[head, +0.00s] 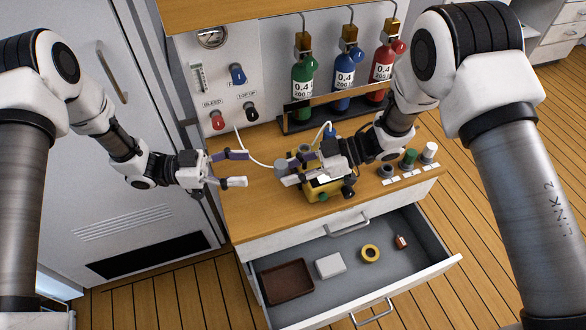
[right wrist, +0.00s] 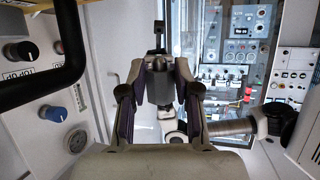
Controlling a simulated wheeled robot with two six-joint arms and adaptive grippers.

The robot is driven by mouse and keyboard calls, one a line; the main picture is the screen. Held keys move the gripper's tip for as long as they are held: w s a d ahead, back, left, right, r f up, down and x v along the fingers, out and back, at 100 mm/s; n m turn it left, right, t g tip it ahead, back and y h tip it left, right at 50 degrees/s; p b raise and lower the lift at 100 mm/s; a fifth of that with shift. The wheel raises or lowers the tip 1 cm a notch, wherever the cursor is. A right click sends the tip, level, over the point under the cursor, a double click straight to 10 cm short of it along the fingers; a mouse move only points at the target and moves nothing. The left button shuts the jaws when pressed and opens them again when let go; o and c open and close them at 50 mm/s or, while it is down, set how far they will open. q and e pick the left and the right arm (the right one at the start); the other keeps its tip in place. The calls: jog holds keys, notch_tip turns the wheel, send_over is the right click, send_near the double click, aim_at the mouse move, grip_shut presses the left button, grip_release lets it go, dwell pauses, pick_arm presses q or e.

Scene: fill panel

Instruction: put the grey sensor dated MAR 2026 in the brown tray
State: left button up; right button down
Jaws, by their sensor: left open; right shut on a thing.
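My right gripper (head: 291,172) is shut on a grey sensor (head: 281,169) above the counter, beside a yellow device. In the right wrist view the grey sensor (right wrist: 160,84) sits between the two fingers (right wrist: 160,100); no date on it is readable. The brown tray (head: 287,264) lies at the left end of the open drawer, below and apart from both grippers; nothing shows in it. My left gripper (head: 236,169) is open and empty over the counter's left part, its fingers pointing toward the held sensor.
The yellow device (head: 325,189) stands partly hidden under my right gripper. A dark, a green (head: 409,158) and a white cap (head: 430,149) stand at the counter's right.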

pick_arm(q)
jog(key=s+a+f+n+y, duration=0.1)
jog(key=s+a+f+n, duration=0.2)
jog(key=s+f+n, duration=0.35)
jog(key=s+a+f+n+y, duration=0.1)
jog(key=s+a+f+n, duration=0.2)
jog(key=s+f+n, duration=0.3)
notch_tip(320, 180, down, 8)
jog(key=d+n+t+y, duration=0.2)
jog(key=d+n+y, duration=0.15)
jog(key=y, duration=0.25)
jog(key=s+a+n+g+y, duration=0.1)
jog(key=s+a+g+y, duration=0.2)
jog(key=s+a+y, duration=0.6)
jog(key=shift+s+a+f+y, duration=0.15)
jog(key=shift+s+f+y, duration=0.3)
jog(key=shift+s, duration=0.65)
